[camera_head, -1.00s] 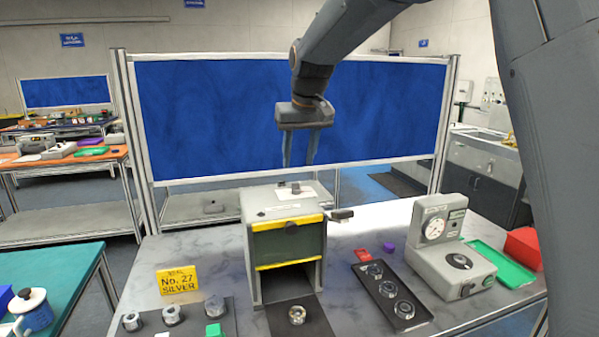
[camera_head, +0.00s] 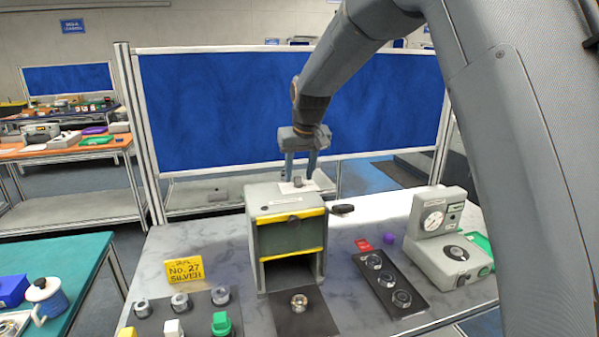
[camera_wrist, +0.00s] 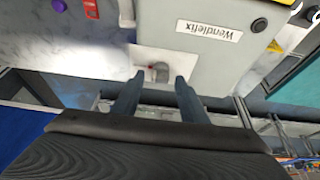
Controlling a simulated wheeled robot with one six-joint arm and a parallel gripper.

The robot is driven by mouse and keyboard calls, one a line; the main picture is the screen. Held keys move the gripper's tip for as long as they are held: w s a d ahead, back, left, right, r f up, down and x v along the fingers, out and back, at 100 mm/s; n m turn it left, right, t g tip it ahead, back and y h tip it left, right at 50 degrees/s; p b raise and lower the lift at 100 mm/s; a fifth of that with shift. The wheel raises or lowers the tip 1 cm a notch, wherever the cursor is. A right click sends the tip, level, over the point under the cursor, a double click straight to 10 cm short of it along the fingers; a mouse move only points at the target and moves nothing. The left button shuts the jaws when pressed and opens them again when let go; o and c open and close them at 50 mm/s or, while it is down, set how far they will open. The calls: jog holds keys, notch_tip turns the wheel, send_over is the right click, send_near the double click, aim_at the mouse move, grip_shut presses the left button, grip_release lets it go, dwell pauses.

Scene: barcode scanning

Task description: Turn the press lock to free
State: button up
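The press (camera_head: 268,206) is a grey box with yellow edge strips and an open front bay, standing on the bench. A small grey knob (camera_head: 297,182) sits on a white plate on its top, and I take it for the lock. In the wrist view the knob (camera_wrist: 161,70) shows between my fingertips, with gaps visible beside it. My gripper (camera_head: 300,176) points down over the back of the press top, open. Its fingers also show in the wrist view (camera_wrist: 159,78). I cannot read the lock's position or tell whether the fingers touch it.
A black handle (camera_head: 342,209) sticks out at the press's right. A metal ring (camera_head: 299,302) lies on the dark mat in front. A black tray of rings (camera_head: 389,284) and a gauge device (camera_head: 447,250) stand right. A yellow "No. 27 SILVER" sign (camera_head: 184,270) stands left.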

grip_shut()
jog(key=shift+n+b, duration=0.3)
jog(key=n+b, duration=0.1)
jog(key=n+y+b, duration=0.1)
jog(key=n+b, duration=0.1)
jog(key=shift+w+d+f+n+g+y, duration=0.1)
jog(key=shift+w+d+n+g+y, duration=0.05)
jog(key=shift+n+g+y, duration=0.15)
jog(key=n+g+y+b, duration=0.1)
jog(key=n+b, duration=0.3)
jog(key=shift+w+d+n, duration=0.1)
jog(key=shift+w+n, duration=0.05)
jog(key=shift+n, duration=0.15)
jog(key=n+g+b, duration=0.1)
jog(key=n, duration=0.1)
jog(key=n+g+b, duration=0.1)
jog(key=n, duration=0.1)
jog(key=shift+w+n+y, duration=0.1)
jog(key=shift+n+y, duration=0.2)
jog(key=shift+y, duration=0.1)
jog(key=shift+w+n+g, duration=0.1)
jog(key=shift+n+g, duration=0.8)
jog(key=shift+n, duration=1.3)
